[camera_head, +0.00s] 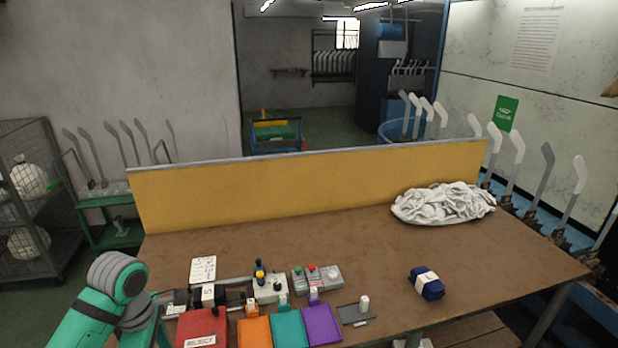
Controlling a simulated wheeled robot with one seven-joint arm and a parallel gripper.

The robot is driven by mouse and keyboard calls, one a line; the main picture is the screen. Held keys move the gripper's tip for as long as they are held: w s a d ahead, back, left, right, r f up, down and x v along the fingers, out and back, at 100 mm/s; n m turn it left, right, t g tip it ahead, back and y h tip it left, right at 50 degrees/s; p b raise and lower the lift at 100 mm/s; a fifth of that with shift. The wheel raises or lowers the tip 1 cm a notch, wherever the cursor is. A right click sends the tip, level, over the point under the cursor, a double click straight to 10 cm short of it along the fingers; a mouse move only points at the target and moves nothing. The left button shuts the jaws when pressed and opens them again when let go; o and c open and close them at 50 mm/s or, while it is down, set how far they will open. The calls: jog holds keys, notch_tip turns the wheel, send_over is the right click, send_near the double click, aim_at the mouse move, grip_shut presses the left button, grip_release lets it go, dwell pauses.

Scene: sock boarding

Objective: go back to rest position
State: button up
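My green and grey arm reaches in at the lower left, beside the left end of the brown table (365,250). Only its upper links and a rounded grey joint show. My gripper is not visible, so whether it holds anything is hidden. A folded dark blue bundle with a white band (427,283) lies alone on the right part of the table. A heap of white cloth (443,204) lies at the back right of the table.
Near my arm are a red box (202,326), orange (254,332), teal (289,328) and purple (322,324) panels, and small button boxes (318,277). A yellow board (310,189) stands along the back edge. The table's centre is clear. Upright sock forms (516,158) stand right.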

jog(key=w+d+f+m+t+h, duration=0.25)
jog(key=w+d, duration=0.35)
jog(key=d, duration=0.5)
jog(key=w+d+f+m+t+h, duration=0.1)
jog(key=w+d+m+t+h, duration=0.15)
jog(key=w+d, duration=0.65)
jog(key=s+d+f+m+t+h, duration=0.1)
jog(key=d+m+t+h, duration=0.15)
jog(key=d+t, duration=1.1)
jog(key=s+d+f+m+g+y, duration=0.15)
jog(key=s+f, duration=0.25)
jog(key=s, duration=0.4)
jog(key=s+d+f+g+y, duration=0.1)
jog(key=s+d+f+y, duration=0.2)
jog(key=s, duration=0.4)
jog(key=s+d+f+m+g+y, duration=0.1)
jog(key=s+f+y, duration=0.1)
jog(key=s+f, duration=0.45)
jog(key=s+a+r+m, duration=0.2)
jog(key=s+m, duration=0.1)
jog(key=s, duration=0.4)
jog(key=s+a+r+m, duration=0.2)
jog(key=s+m, duration=0.2)
jog(key=s, duration=0.3)
jog(key=s+a+r+m+y, duration=0.1)
jog(key=s+a+r+m, duration=0.1)
jog(key=s, duration=0.6)
jog(key=shift+a+r+m, duration=0.2)
jog(key=shift+a+m, duration=0.4)
jog(key=shift+m, duration=0.3)
